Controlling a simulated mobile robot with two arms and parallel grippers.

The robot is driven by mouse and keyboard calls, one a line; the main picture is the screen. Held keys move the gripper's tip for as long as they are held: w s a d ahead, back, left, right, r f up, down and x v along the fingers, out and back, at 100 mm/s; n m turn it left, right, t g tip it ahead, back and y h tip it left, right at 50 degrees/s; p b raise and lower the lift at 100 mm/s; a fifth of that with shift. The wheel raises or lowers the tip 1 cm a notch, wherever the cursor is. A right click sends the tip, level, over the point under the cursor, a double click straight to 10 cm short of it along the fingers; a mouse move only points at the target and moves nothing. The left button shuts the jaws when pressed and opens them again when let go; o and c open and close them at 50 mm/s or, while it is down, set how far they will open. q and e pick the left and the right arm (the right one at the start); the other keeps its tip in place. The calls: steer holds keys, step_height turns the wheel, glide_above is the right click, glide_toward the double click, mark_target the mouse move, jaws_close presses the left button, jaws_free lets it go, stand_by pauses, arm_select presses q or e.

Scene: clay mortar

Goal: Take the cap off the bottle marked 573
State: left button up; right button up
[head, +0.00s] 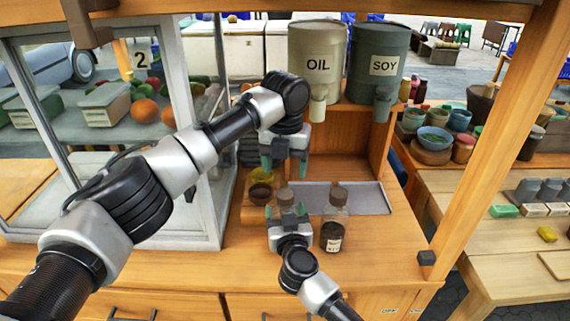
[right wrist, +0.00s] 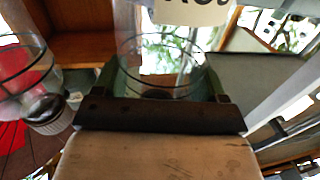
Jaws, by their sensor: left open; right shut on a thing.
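My right gripper (head: 286,213) is shut on a clear glass bottle with a brown cap (head: 286,196), which stands upright at the counter's middle. In the right wrist view the bottle's glass (right wrist: 160,62) is between the fingers, and its pale label (right wrist: 192,11) is cut off at the top, so I cannot read the full number. My left gripper (head: 285,165) is open and empty, pointing down above and behind that cap. A second brown-capped bottle (head: 334,226) stands just to the right. Its label is too small to read.
A yellow bowl (head: 262,175) and a dark-filled bowl (head: 261,194) are left of the held bottle. A grey tray (head: 365,198) lies behind the second bottle. Oil (head: 316,50) and soy (head: 376,55) containers stand on the shelf. A glass case (head: 215,225) bounds the left.

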mark_target(285, 193)
arm_select(q)
steer(key=shift+m, duration=0.8)
steer(key=shift+f, duration=0.35)
step_height(285, 193, down, 7)
steer(key=shift+f, duration=0.15)
steer(key=shift+c, duration=0.4)
